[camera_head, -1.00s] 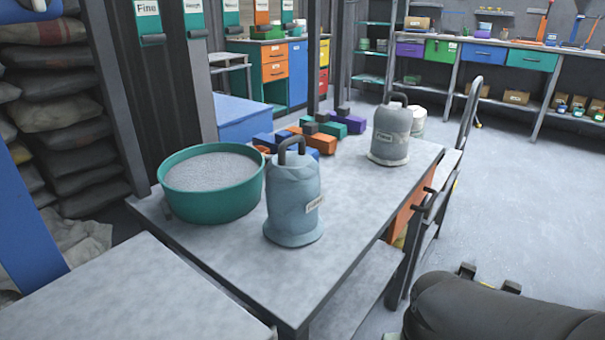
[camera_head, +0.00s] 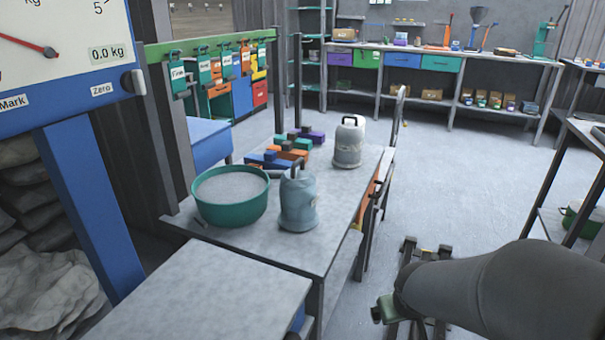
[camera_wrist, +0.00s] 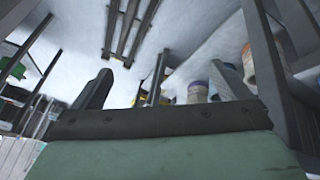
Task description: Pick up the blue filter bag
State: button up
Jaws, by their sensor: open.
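The blue filter bag (camera_head: 298,205) is a pale blue, rounded bag with a dark loop handle on top and a small label. It stands upright on the grey table (camera_head: 275,243), right of a teal bowl of grey powder (camera_head: 231,212). A similar grey-white bag (camera_head: 348,147) with a handle stands farther back on the table. My gripper (camera_head: 427,250) is at the lower right in the head view, over the floor and apart from the table and bags. Its two fingers are spread and empty in the wrist view (camera_wrist: 158,88). I cannot make out the blue bag there.
Coloured blocks (camera_head: 285,155) lie behind the bowl. A nearer grey surface (camera_head: 200,300) fills the lower left, beside a blue scale post (camera_head: 90,210). A dark rack (camera_head: 572,190) stands at the right.

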jog(key=w+a+r+n+t+y+p, duration=0.3)
jog(key=w+r+t+p, duration=0.1)
jog(key=w+r+p, duration=0.6)
jog(key=n+y+p, duration=0.3)
jog(key=y+p, duration=0.4)
jog(key=y, duration=0.1)
send_near(311, 188)
jog(key=shift+n+t, duration=0.3)
jog(key=shift+t, duration=0.1)
jog(key=b+x, duration=0.2)
jog(key=x, duration=0.6)
jog(key=shift+s+a+f+b, duration=0.1)
jog(key=shift+a+f+b, duration=0.05)
jog(key=shift+f+b, duration=0.15)
jog(key=shift+a+b+x, duration=0.25)
jog(key=shift+b+x, duration=0.25)
jog(key=shift+x, duration=2.4)
jog(key=shift+s+r, duration=0.15)
jog(key=shift+r, duration=0.05)
jog(key=c, duration=1.1)
